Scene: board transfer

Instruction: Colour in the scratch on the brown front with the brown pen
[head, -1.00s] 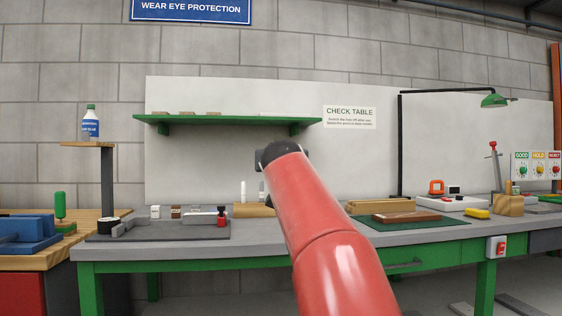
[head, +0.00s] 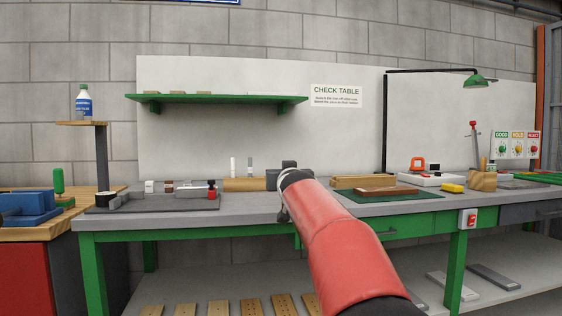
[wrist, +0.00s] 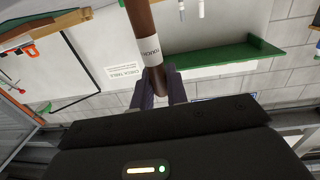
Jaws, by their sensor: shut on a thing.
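My gripper (wrist: 158,88) is shut on the brown pen (wrist: 145,22), which has a white label around it and runs out of the top of the wrist view. In the head view, the dark end of my gripper (head: 288,168) shows above the bench, partly hidden by my red arm. The pen cannot be made out there. A brown board (head: 388,192), seemingly the brown front, lies flat on a green mat (head: 420,199), to the right of my gripper and apart from it. No scratch can be made out at this distance.
A wooden block (head: 245,184) with white pens (head: 233,165) stands left of my gripper. A grey tray (head: 125,207) with small items lies further left. A yellow block (head: 453,188) and a black lamp post (head: 385,125) stand near the mat. A green shelf (head: 217,99) hangs above.

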